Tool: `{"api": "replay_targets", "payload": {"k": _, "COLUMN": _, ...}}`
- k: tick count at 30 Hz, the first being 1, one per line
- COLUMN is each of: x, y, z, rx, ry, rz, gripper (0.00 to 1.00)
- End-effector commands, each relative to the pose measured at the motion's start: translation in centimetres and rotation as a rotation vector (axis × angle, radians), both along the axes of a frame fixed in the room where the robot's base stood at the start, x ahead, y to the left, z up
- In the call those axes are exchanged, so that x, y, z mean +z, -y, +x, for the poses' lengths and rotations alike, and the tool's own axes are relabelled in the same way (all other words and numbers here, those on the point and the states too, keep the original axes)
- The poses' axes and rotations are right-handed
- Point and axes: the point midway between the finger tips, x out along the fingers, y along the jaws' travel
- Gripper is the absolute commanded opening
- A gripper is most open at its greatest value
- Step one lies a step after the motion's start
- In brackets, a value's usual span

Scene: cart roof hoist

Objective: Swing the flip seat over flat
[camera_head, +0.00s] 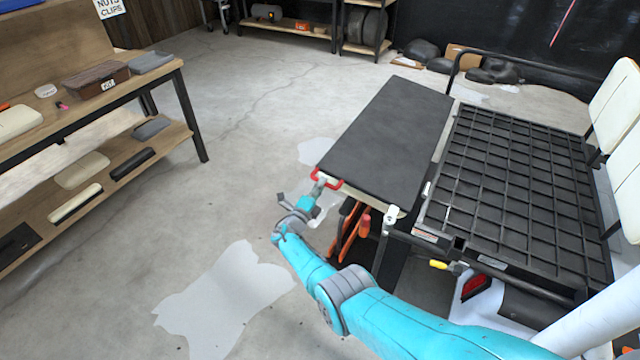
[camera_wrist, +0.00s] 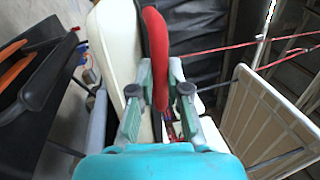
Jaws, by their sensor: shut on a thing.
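The flip seat is a dark flat panel (camera_head: 390,125) extending left of the cart's black grid deck (camera_head: 515,190). It looks roughly level with the deck; a small tilt is hard to judge. A red handle (camera_head: 328,180) sits at its near left corner. In the wrist view the red handle (camera_wrist: 155,50) lies between my fingers, beside the seat's cream cushion (camera_wrist: 118,40). My gripper (camera_head: 317,187) is shut on the red handle, at the seat's outer edge. The fingers also show in the wrist view (camera_wrist: 160,95).
A wooden workbench (camera_head: 110,95) with bins stands at the left. Cream seat backs (camera_head: 615,110) rise at the right of the cart. Orange and black parts (camera_head: 350,230) are below the seat. Open concrete floor (camera_head: 250,120) lies between bench and cart.

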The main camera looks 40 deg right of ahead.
Motion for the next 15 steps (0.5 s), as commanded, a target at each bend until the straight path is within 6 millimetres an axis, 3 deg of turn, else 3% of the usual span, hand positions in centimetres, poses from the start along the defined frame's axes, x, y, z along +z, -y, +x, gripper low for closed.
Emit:
{"api": "replay_targets", "payload": {"k": 8, "x": -0.34, "y": 0.34, "z": -0.44, "rx": -0.009, "ry": -0.003, "rz": 0.002, "gripper": 0.0}}
{"api": "replay_targets", "payload": {"k": 9, "x": -0.35, "y": 0.35, "z": -0.44, "rx": -0.009, "ry": -0.004, "rz": 0.003, "gripper": 0.18}}
{"api": "replay_targets", "payload": {"k": 10, "x": -0.35, "y": 0.34, "z": -0.45, "rx": -0.009, "ry": -0.004, "rz": 0.003, "gripper": 0.26}}
{"api": "replay_targets", "payload": {"k": 15, "x": -0.22, "y": 0.21, "z": -0.28, "rx": -0.006, "ry": -0.003, "rz": 0.002, "gripper": 0.27}}
